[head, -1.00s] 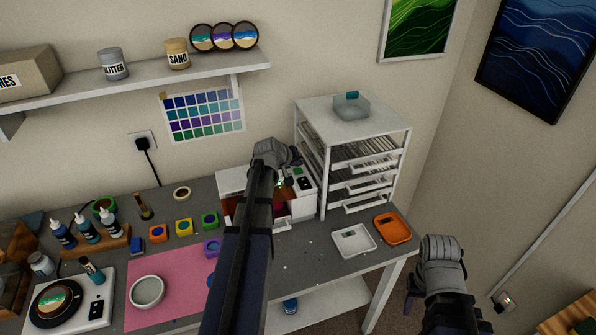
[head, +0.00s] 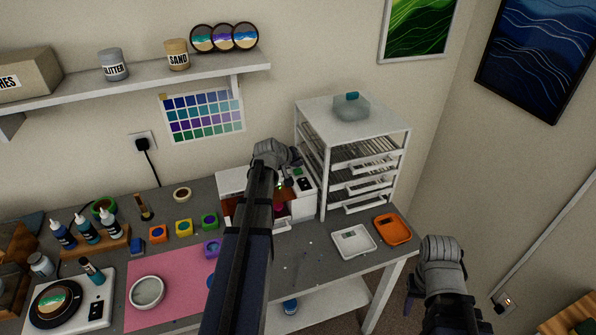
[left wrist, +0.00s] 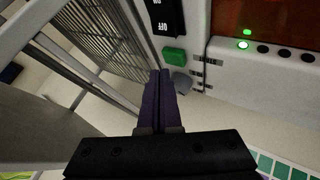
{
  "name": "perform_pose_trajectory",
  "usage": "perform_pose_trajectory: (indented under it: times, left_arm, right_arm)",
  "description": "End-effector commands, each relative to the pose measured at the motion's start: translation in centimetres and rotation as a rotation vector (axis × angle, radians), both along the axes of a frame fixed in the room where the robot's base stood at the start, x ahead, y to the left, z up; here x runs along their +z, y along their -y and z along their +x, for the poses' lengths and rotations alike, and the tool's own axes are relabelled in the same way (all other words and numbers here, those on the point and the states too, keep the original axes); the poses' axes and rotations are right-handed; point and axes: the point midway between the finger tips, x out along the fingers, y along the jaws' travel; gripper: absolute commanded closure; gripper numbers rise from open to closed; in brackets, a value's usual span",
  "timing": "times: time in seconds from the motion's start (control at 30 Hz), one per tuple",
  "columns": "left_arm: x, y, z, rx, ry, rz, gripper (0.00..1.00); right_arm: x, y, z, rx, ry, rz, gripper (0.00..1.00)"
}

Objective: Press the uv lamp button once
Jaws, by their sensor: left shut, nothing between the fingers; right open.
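The uv lamp (head: 307,203) is a white box with an orange window, at the back of the bench. In the left wrist view its green button (left wrist: 174,57) sits beside a black on/off switch (left wrist: 166,17). The green button also shows in the head view (head: 297,171). A green light (left wrist: 243,45) glows on the lamp's front. My left gripper (left wrist: 161,76) is shut and empty, its tips close to the green button; I cannot tell whether they touch it. In the head view its hand (head: 274,154) partly hides the lamp. My right gripper (head: 411,302) is open, off the bench's right end.
A white drawer rack (head: 352,115) with a clear container on top stands right of the lamp. White (head: 353,241) and orange (head: 392,229) trays lie in front. Paint pots, bottles and a pink mat (head: 175,280) fill the left side. A shelf (head: 150,82) hangs above.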

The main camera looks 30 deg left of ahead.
Motion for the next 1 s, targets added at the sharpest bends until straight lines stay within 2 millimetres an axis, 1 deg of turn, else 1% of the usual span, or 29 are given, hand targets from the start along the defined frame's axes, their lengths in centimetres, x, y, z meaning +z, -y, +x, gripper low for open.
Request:
perform_pose_trajectory:
  times: [0.5, 0.8, 1.0]
  left_arm:
    - [-0.02, 0.00, 0.00, 0.000, 0.000, 0.000, 1.00]
    - [-0.89, 0.01, 0.00, 0.000, 0.000, 0.000, 1.00]
    - [-0.83, 0.00, 0.00, 0.000, 0.000, 0.000, 1.00]
  right_arm:
    - [-0.01, 0.00, 0.00, 0.000, 0.000, 0.000, 0.50]
    - [-0.90, 0.00, 0.00, 0.000, 0.000, 0.000, 0.50]
    - [-0.83, 0.00, 0.00, 0.000, 0.000, 0.000, 0.50]
